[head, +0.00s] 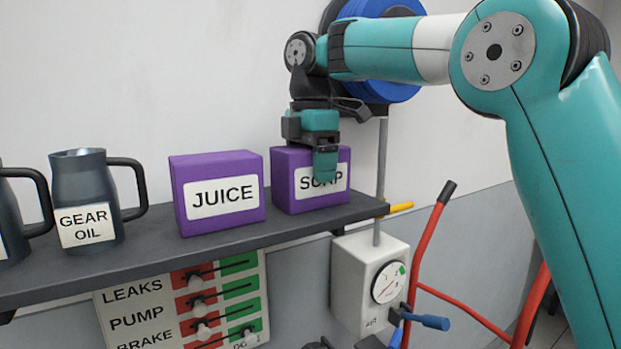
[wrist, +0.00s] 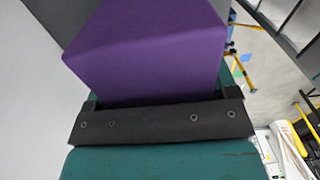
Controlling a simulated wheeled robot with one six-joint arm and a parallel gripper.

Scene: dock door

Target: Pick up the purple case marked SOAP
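The purple case marked SOAP (head: 290,182) stands upright on the dark shelf (head: 150,250), near its right end. My gripper (head: 322,165) points down over it from above. One teal finger hangs in front of its label and covers part of the word; the other finger is hidden. In the wrist view the purple case (wrist: 150,50) fills the space before my gripper (wrist: 155,100), with slivers of teal at both sides. I cannot tell whether the fingers touch the case.
A purple case marked JUICE (head: 220,195) stands just left, a small gap away. A dark jug marked GEAR OIL (head: 85,200) stands farther left. Below are a switch panel (head: 180,305) and a gauge box (head: 365,280). A red hand truck (head: 425,250) leans at right.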

